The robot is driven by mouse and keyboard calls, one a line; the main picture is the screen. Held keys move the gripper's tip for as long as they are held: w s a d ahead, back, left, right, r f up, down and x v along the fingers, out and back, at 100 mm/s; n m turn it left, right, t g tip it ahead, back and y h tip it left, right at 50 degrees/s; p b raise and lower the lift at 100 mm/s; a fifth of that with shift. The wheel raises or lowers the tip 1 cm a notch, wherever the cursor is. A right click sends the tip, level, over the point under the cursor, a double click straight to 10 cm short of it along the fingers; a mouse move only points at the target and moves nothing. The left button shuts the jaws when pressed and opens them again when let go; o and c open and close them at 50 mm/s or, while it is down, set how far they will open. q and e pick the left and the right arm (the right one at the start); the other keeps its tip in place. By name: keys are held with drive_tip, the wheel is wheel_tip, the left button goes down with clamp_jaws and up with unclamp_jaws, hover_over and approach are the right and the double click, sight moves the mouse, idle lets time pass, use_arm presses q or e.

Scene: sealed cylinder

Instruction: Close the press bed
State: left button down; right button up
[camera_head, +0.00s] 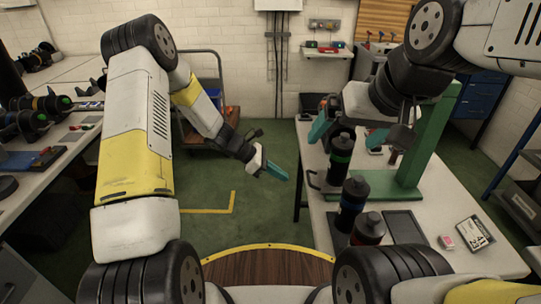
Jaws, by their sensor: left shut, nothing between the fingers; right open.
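A green press-like frame (428,135) stands on the white table at the right, with a flat green base (385,184). Which part is the press bed I cannot tell, and my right arm covers part of the frame. My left gripper (277,172) is shut and empty, with teal fingers, in the air left of the table. My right gripper (360,130) is open above the far part of the table, in front of the frame. Black cylinders with a green band (341,157), a blue band (352,202) and a red band (369,229) stand upright in a row left of the green base.
The white table (462,205) also holds dark flat pads (405,228), a pink item (446,242) and a printed card (475,232). A workbench (50,170) with tools is at the left. A cart (210,137) stands behind. Green floor is clear between.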

sight(339, 176)
use_arm(q)
drive_tip(key=shift+d+f, duration=0.2)
drive_tip(key=shift+d, duration=1.25)
drive_tip(key=shift+d+f, duration=0.15)
drive_tip(key=shift+d, duration=1.3)
drive_tip(key=d, duration=1.3)
drive_tip(key=shift+d, duration=0.4)
drive_tip(key=shift+r, duration=0.1)
